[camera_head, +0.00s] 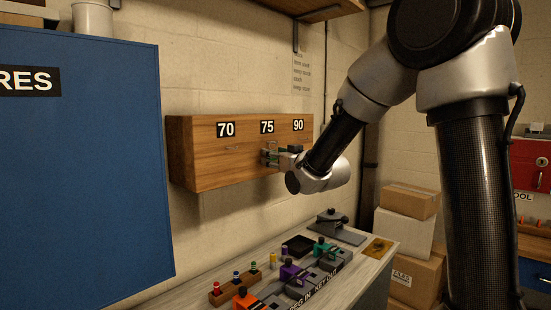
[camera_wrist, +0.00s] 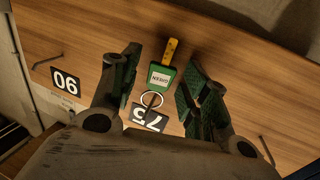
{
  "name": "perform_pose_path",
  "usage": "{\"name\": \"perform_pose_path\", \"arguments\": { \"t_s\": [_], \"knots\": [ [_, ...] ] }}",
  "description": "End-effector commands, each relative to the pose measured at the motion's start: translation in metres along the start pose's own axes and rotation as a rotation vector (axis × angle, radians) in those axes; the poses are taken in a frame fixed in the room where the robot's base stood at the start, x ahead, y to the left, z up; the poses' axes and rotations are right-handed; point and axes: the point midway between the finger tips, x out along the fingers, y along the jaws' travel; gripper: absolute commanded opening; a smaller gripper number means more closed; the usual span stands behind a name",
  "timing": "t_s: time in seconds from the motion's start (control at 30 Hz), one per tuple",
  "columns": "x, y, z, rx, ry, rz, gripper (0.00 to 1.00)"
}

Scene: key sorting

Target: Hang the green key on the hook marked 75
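The green key (camera_wrist: 160,77) has a green head with a white label and a yellow shaft. In the wrist view its metal ring (camera_wrist: 151,99) lies at the upside-down 75 plate (camera_wrist: 150,119) and seems to be around the hook there; the exact contact is hard to see. The key hangs against the wooden board (camera_head: 207,160). My gripper (camera_wrist: 162,62) is open, its green-padded fingers on either side of the key with gaps to both sides. In the head view my gripper (camera_head: 269,155) is at the board below the 75 plate (camera_head: 267,127), and the key is hardly visible.
Hooks for 70 (camera_head: 232,149) and 90 (camera_wrist: 48,61) look empty. A blue cabinet (camera_head: 85,170) stands at left. Below the board is a workbench (camera_head: 165,300) with coloured key holders, pegs and a black tray (camera_head: 298,246). Boxes (camera_head: 408,201) stand at right.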

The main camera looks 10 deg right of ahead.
Motion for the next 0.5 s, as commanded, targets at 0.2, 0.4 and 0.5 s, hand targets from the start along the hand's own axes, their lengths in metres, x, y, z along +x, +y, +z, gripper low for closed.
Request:
{"name": "perform_pose_path", "arguments": {
  "t_s": [0.2,0.4,0.5],
  "knots": [
    [0.000,0.000,0.000,0.000,0.000,0.000,0.50],
    [-0.012,0.000,-0.001,0.000,0.001,0.001,0.50],
    [-0.030,0.001,-0.001,0.000,0.001,0.001,0.50]
  ]
}}
